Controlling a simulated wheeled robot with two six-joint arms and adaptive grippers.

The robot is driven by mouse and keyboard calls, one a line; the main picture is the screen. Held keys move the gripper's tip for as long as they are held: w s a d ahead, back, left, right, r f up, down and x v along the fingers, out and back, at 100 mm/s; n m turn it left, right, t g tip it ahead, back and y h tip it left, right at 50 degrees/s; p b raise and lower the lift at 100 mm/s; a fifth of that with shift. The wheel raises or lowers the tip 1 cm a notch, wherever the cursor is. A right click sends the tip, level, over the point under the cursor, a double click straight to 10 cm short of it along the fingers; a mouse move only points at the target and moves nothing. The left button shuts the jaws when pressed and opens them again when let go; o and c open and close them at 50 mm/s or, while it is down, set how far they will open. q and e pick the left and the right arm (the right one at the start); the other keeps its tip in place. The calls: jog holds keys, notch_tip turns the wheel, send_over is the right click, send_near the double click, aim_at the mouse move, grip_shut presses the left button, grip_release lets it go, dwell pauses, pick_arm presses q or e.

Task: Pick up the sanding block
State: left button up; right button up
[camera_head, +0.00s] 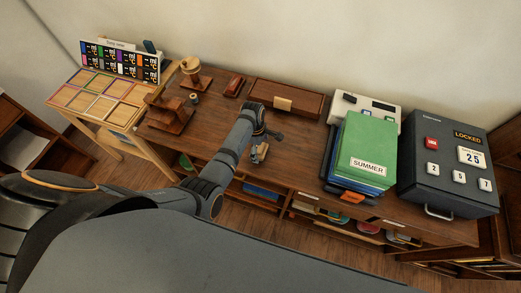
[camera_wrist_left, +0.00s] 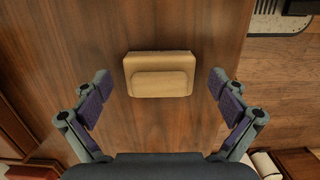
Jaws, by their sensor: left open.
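The sanding block (camera_wrist_left: 160,84) is a tan block with a raised, rounded grip on top. In the left wrist view it lies flat on the wooden bench top, centred between the fingertips of my left gripper (camera_wrist_left: 160,92). The fingers are wide open with clear space on both sides of the block. In the head view my left gripper (camera_head: 266,137) hangs above the bench and partly hides the block (camera_head: 258,154), which lies near the bench's front edge. My right gripper is not in view.
A wooden tray with a tan label (camera_head: 283,104) lies behind the gripper. A green stack marked SUMMER (camera_head: 366,150) and a dark locked box (camera_head: 450,165) stand to the right. Wooden stands (camera_head: 170,113) are to the left. Bare bench (camera_head: 225,120) surrounds the block.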

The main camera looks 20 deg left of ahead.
aim_at(261, 148)
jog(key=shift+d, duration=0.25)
pick_arm(q)
jog(key=shift+c, duration=0.8)
jog(key=c, duration=1.2)
jog(key=shift+r+p, duration=0.35)
jog(key=shift+p, duration=0.05)
jog(key=r+p, duration=0.4)
jog(key=p, duration=0.1)
jog(key=shift+s+r, duration=0.15)
jog(key=shift+s, duration=0.1)
jog(key=s+r+p, duration=0.2)
jog(key=s, duration=0.2)
jog(key=s+r+p, duration=0.3)
jog(key=s, duration=0.2)
jog(key=s+r+p, duration=0.2)
jog(key=s+r, duration=0.1)
jog(key=s, duration=0.1)
jog(key=shift+s+a+p, duration=0.2)
jog(key=shift+s+p, duration=0.05)
jog(key=shift+p, duration=0.15)
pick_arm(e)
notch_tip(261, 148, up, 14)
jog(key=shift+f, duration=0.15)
